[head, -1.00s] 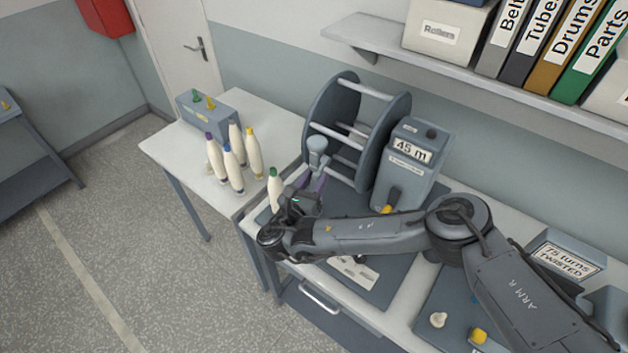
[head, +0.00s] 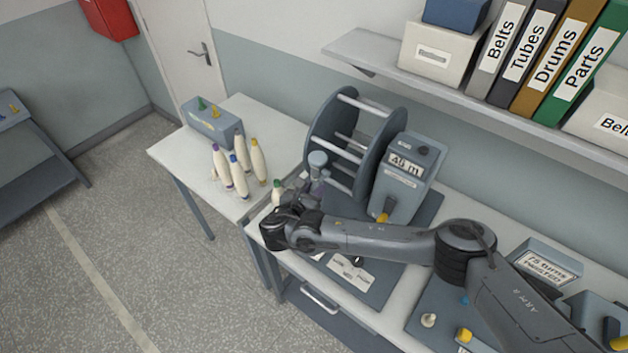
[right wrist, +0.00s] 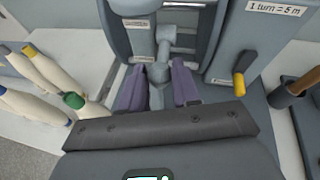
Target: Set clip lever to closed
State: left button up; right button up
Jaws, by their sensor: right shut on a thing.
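My right gripper (right wrist: 158,90) has its two purple fingers on either side of a grey stem with a rounded head (right wrist: 158,72), apparently the clip lever. It is shut on this stem, in front of the large reel. In the head view the stem's pale grey knob (head: 317,159) shows above the gripper (head: 316,188). The wrist hides the stem's lower end, and I cannot tell the lever's setting. My left gripper is not in view.
A green-tipped bobbin (right wrist: 74,101) stands close left. Several more bobbins (head: 238,170) are on the left table (head: 275,120).

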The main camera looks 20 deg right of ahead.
aim_at(314, 187)
notch_tip(314, 187, up, 4)
jog(key=g+y+p, duration=0.3)
jog(key=y+p, duration=0.1)
jog(key=p, duration=0.5)
jog(key=shift+f+m+p, duration=0.15)
jog(key=shift+m+p, duration=0.25)
jog(key=shift+w+d+g+y+p, duration=0.1)
jog(key=shift+g+y+p, duration=0.3)
jog(key=shift+y, duration=0.1)
jog(key=shift+w+d+r+g+y, duration=0.15)
jog(key=shift+r+g+y, duration=0.3)
jog(key=shift+y, duration=0.25)
jog(key=shift+w+d+r+m+g+y, duration=0.2)
jog(key=shift+d+r+g+y, duration=0.15)
jog(key=shift+g+y, duration=0.3)
jog(key=shift+w+d+r+m+g+y, duration=0.15)
jog(key=shift+d+r+g+y, duration=0.2)
jog(key=shift+y, duration=0.5)
jog(key=o, duration=1)
jog(key=shift+o, duration=0.2)
jog(key=shift+a+r, duration=0.1)
